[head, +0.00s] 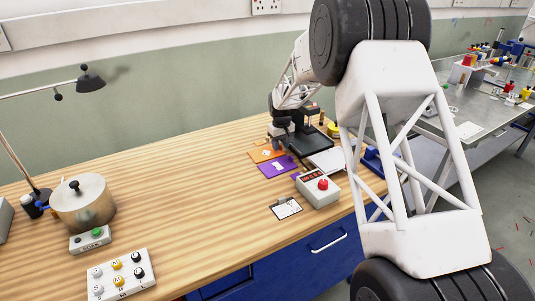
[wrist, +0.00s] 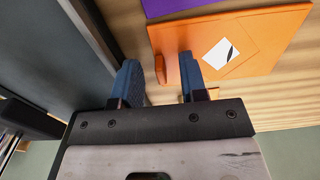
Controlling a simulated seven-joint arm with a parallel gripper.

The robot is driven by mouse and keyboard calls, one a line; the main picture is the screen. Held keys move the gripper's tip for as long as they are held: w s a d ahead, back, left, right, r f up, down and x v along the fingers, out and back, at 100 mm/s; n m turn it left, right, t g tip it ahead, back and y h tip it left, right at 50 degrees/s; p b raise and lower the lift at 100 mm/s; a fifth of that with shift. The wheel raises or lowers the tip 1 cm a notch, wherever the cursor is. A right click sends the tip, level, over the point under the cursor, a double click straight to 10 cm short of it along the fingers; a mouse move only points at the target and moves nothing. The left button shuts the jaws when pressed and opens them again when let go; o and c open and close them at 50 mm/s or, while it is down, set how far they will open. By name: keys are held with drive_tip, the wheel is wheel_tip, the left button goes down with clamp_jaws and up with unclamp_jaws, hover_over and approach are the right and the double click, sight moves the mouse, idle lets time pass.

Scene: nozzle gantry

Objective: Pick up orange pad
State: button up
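The orange pad (head: 260,155) lies on the wooden bench at the far side, beside a purple pad. In the wrist view the orange pad (wrist: 266,28) fills the upper right, with a white label on it and a small upright orange tab (wrist: 160,69) at its left edge. My gripper (wrist: 159,62) is open, its two blue fingers on either side of the tab, with gaps on both sides. The right finger overlaps the pad's edge in the picture. In the head view my gripper (head: 280,140) is small and partly dark, just above the orange pad.
A purple pad (head: 278,168) lies just in front, and a dark black-framed device (head: 308,141) stands close right. A grey box with a red button (head: 319,188) and a clipboard (head: 286,208) lie nearer. The bench's left middle is clear.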

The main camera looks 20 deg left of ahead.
idle(0.4)
clamp_jaws()
drive_tip(key=shift+r, duration=0.2)
drive_tip(key=shift+r, duration=0.55)
wheel_tip(320, 180, up, 2)
drive_tip(key=shift+r, duration=0.1)
drive_tip(key=s+d, duration=0.2)
drive_tip(key=s, duration=0.3)
drive_tip(key=s+d+r, duration=0.1)
drive_tip(key=s+d, duration=0.1)
drive_tip(key=s, duration=0.2)
drive_tip(key=s+d, duration=0.2)
drive_tip(key=s, duration=0.3)
drive_tip(key=shift+s+d+r, duration=0.15)
drive_tip(key=shift+s+d, duration=0.15)
drive_tip(key=shift+w, duration=0.1)
